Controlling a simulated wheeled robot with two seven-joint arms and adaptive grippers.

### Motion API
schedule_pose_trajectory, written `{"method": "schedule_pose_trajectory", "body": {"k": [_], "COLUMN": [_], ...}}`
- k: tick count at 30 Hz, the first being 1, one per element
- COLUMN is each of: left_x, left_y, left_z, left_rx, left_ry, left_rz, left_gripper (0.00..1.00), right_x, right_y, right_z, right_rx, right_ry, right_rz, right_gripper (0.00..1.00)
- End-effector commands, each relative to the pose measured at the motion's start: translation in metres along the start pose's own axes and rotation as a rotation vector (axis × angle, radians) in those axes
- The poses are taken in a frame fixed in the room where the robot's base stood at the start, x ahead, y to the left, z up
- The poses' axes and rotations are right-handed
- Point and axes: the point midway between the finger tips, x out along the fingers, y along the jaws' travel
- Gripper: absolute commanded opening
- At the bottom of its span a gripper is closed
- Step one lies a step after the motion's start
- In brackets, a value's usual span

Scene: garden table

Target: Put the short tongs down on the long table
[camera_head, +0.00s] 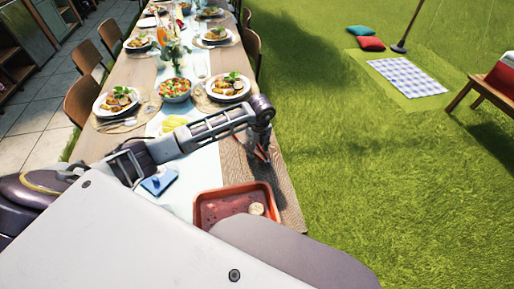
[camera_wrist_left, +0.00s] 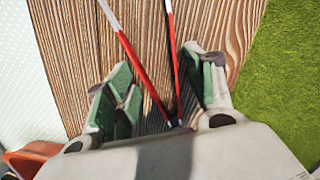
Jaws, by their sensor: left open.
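The short tongs (camera_wrist_left: 146,72), with red arms and pale tips, appear to lie on the brown wood of the long table (camera_wrist_left: 72,45) in the left wrist view. Their two arms spread apart toward the top and meet near the gripper's palm. My left gripper (camera_wrist_left: 160,78) is open, one green-padded finger on each side of the tongs, with gaps visible. In the head view my left gripper (camera_head: 262,152) is low over the right edge of the long table (camera_head: 232,168), mostly hiding the tongs. My right gripper is not in view.
A red tray (camera_head: 205,210) holding a small round item stands on the table's near end. A blue object (camera_head: 158,181) lies left of it. Plates of food and a salad bowl (camera_head: 175,90) stand farther along. Grass (camera_head: 350,190) lies right of the table.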

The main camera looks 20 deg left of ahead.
Motion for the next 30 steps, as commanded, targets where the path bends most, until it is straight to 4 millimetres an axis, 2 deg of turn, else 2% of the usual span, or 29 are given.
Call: {"method": "schedule_pose_trajectory", "body": {"k": [8,24,30], "left_x": [-0.021,-0.097,-0.114], "left_y": [-0.001,-0.001,0.0], "left_z": [0.001,0.001,0.0], "left_rx": [0.001,-0.001,0.0], "left_ry": [0.0,-0.002,-0.001], "left_rz": [-0.002,-0.003,-0.002], "left_gripper": [0.54,0.54,0.54], "right_x": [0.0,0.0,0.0], "right_y": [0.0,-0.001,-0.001], "right_z": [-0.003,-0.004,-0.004], "right_rx": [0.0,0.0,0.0], "right_ry": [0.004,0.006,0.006], "right_rz": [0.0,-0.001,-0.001], "right_gripper": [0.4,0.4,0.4]}}
